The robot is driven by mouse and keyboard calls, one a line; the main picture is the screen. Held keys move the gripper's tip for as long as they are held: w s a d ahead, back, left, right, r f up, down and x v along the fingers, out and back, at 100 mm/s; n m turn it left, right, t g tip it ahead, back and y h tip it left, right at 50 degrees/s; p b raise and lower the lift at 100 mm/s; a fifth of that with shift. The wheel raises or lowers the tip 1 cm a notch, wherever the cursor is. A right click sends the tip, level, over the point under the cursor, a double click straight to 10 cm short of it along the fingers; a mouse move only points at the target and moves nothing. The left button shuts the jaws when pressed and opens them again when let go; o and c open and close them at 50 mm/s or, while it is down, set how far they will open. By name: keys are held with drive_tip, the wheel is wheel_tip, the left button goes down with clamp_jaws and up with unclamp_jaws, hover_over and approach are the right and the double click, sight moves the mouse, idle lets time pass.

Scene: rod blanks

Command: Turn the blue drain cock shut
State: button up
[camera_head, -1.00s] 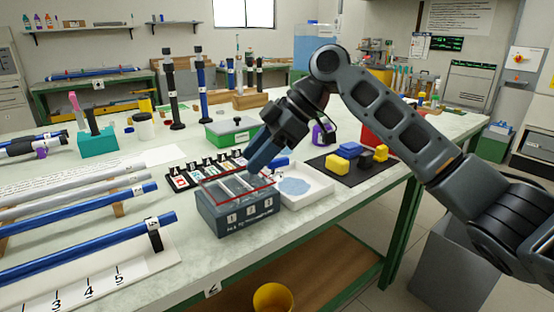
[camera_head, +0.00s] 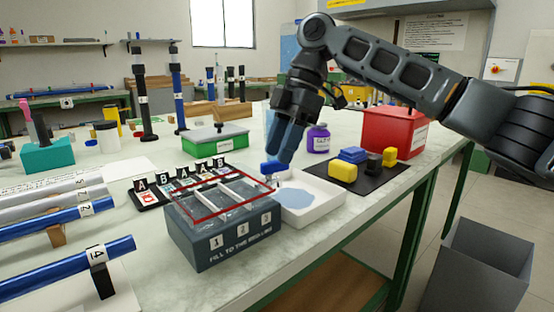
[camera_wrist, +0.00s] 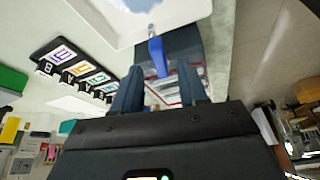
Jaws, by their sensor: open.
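The blue drain cock (camera_head: 272,167) sits at the right end of the grey three-compartment box (camera_head: 222,243), above the edge of the white tray (camera_head: 328,205). In the wrist view the cock's blue handle (camera_wrist: 157,56) lies ahead of my fingers, roughly in line with the gap between them. My gripper (camera_head: 284,157) points down just above and beside the cock in the head view. In the wrist view my gripper (camera_wrist: 159,82) is open, with nothing between the fingers. I cannot tell whether a finger touches the cock.
Pale blue liquid (camera_head: 296,198) lies in the white tray. A black mat (camera_head: 372,180) with yellow, blue and black blocks is to the right. A purple bottle (camera_head: 318,140), green box (camera_head: 214,140) and red box (camera_head: 394,133) stand behind. Lettered cards (camera_head: 180,182) lie left of the tray.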

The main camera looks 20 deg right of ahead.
drive_tip(key=shift+x, duration=1.05)
clamp_jaws()
